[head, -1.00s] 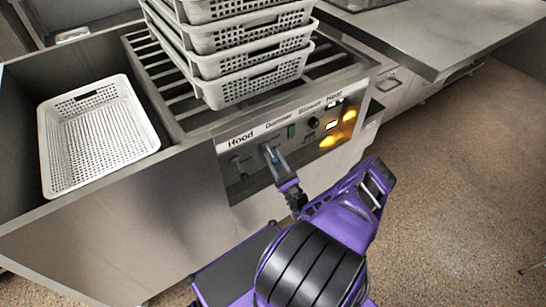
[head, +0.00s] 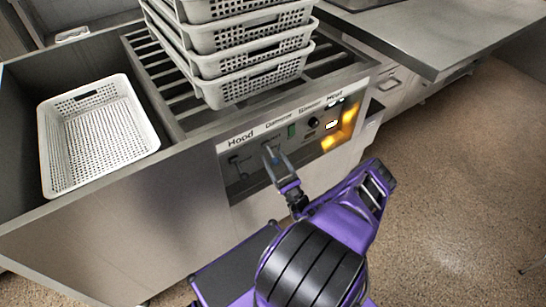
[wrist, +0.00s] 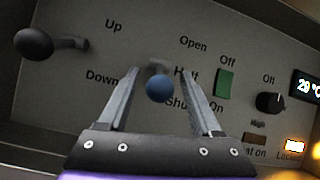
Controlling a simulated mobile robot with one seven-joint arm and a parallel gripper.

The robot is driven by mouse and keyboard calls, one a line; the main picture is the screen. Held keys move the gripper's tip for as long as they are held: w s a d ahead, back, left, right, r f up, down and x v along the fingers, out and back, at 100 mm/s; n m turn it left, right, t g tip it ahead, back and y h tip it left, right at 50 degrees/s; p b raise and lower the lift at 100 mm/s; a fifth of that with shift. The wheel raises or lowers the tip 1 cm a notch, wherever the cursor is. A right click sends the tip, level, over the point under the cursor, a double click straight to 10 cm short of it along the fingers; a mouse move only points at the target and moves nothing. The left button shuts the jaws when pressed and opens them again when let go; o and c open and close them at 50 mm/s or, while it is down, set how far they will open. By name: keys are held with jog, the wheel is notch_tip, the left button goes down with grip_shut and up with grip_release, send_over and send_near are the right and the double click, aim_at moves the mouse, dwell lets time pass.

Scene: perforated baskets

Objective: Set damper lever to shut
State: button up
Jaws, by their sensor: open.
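The damper lever has a blue ball knob (wrist: 159,86) on a short stem, under the "Damper" label on the control panel (head: 236,181). In the wrist view the labels Open, Half and Shut run downward to its right. The knob is beside the space between Half and Shut; its exact setting is hard to tell at this angle. My gripper (wrist: 160,78) is open, with one finger on each side of the knob and gaps visible. In the head view my gripper (head: 275,153) is at the panel and mostly hides the lever.
The hood lever (wrist: 34,43) is left of my gripper. A green switch (wrist: 224,84) and a black dial (wrist: 270,101) are to the right. Stacked baskets (head: 255,85) stand on the rack above, and another basket (head: 98,140) lies at left.

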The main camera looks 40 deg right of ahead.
jog(key=s+f, duration=0.2)
jog(key=s, duration=1.3)
jog(key=shift+s+a+p, duration=0.3)
jog(key=shift+a, duration=0.15)
